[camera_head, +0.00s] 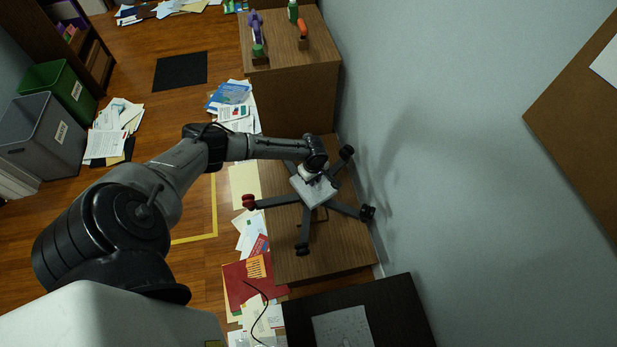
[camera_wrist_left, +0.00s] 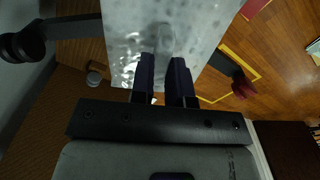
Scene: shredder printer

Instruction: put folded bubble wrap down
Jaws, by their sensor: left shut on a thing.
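The folded bubble wrap (camera_head: 316,192) is a pale grey, flat, squarish piece in the head view. In the left wrist view the bubble wrap (camera_wrist_left: 205,22) is glossy and bumpy and fills the top middle. My left gripper (camera_head: 308,174) is shut on its edge, and its two dark fingers (camera_wrist_left: 166,72) meet the sheet in the wrist view. The wrap is over the centre of a dark star-shaped chair base (camera_head: 304,228) and hides its hub. I cannot tell whether the wrap touches the base. My right gripper is not in view.
The chair base is on a brown wooden surface (camera_head: 340,250) beside the grey wall. A wooden cabinet (camera_head: 285,40) with small tools stands farther back. A dark table (camera_head: 390,310) is nearer. Papers (camera_head: 243,180) cover the floor at left; grey and green bins (camera_head: 45,135) stand beyond.

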